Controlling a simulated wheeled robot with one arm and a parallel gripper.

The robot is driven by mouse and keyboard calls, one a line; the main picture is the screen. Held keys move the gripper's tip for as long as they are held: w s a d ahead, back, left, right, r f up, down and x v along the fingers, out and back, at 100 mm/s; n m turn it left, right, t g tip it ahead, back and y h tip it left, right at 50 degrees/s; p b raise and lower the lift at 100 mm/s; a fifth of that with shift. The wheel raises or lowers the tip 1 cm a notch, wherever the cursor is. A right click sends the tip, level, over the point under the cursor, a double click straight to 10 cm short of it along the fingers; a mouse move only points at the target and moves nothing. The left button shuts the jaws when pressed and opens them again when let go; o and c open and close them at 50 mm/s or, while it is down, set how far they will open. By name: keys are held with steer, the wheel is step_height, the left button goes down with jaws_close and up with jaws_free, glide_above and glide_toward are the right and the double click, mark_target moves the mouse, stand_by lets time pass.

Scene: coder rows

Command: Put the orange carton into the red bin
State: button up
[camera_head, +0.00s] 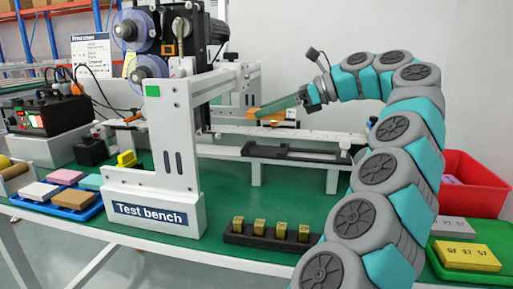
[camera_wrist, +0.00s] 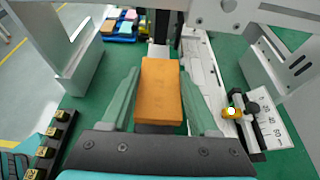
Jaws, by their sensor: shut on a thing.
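My gripper (camera_head: 268,110) is shut on the orange carton (camera_head: 252,114) over the rail behind the test bench frame. In the wrist view the orange carton (camera_wrist: 160,88) lies between the two green fingers of my gripper (camera_wrist: 160,78), with its broad top face showing. I cannot tell whether the carton is touching what is below it. The red bin (camera_head: 487,190) stands at the right edge of the head view, partly hidden by my arm, with a purple item inside. The bin is not in the wrist view.
The white test bench frame (camera_head: 150,182) stands left of my gripper. A black rack (camera_head: 258,242) with several brass blocks is at the front. A blue tray (camera_head: 75,212) holds cartons at left. Grey and yellow boxes (camera_head: 467,256) lie in front of the bin.

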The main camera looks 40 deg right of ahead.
mark_target(269, 150)
steer(key=shift+f+b, duration=0.8)
steer(key=shift+f, duration=2.95)
steer(key=shift+p, duration=0.5)
steer(key=shift+f, duration=0.3)
steer(key=shift+f, duration=0.2)
steer(key=o, duration=1.4)
steer(key=shift+o, duration=0.2)
steer(key=shift+f+b, duration=0.15)
steer(key=shift+b, duration=0.55)
